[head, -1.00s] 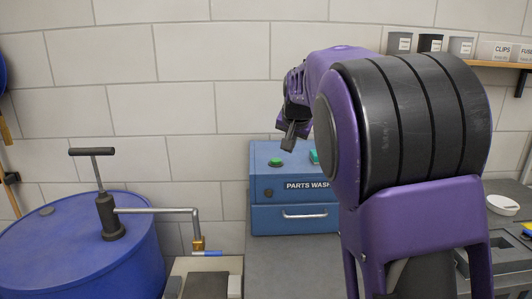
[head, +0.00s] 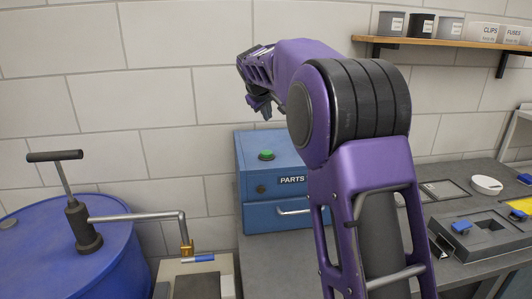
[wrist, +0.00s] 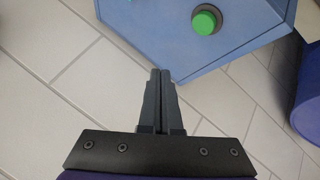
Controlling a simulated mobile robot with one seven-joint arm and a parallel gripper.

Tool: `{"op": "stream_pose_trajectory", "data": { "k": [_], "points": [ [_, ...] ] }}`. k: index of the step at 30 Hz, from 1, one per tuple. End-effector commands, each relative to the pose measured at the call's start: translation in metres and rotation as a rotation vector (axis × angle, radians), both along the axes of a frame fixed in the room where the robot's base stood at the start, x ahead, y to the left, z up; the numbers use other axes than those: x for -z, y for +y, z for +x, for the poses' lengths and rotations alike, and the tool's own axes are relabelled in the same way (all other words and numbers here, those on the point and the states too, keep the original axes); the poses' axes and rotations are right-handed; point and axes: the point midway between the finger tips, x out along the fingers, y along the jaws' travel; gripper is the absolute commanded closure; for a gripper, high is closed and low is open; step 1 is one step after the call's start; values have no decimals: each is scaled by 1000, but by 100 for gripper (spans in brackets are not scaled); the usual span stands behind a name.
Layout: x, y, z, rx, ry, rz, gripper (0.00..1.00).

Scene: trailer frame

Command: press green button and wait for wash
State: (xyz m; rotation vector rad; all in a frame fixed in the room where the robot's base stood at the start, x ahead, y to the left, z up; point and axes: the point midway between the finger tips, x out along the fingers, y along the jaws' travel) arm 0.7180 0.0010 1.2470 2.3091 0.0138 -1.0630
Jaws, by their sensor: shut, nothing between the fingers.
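The blue parts washer (head: 253,187) stands on the bench by the wall, its label partly hidden by my arm. The green button (head: 266,155) sits on its top, left of centre. In the wrist view the green button (wrist: 205,22) shows on the blue washer top (wrist: 160,35), ahead and to the right of my fingertips. My gripper (head: 266,113) is above the washer, apart from the button. In the wrist view my gripper (wrist: 161,72) has its two fingers together, with nothing between them.
A blue drum (head: 70,255) with a hand pump (head: 80,215) stands at left, its spout reaching toward the bench. A shelf with bins (head: 445,46) is at upper right.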

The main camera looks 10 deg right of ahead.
Motion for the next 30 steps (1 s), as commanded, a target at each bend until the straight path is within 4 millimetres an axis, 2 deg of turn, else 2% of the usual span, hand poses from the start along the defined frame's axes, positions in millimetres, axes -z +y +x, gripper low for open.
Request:
{"op": "stream_pose_trajectory", "data": {
  "k": [8, 21, 25, 30],
  "points": [
    [15, 0, 0, 1, 1, 0, 100],
    [78, 0, 0, 1, 0, 1, 100],
    [87, 0, 0, 1, 0, 1, 100],
    [88, 0, 0, 1, 0, 1, 100]
  ]
}}
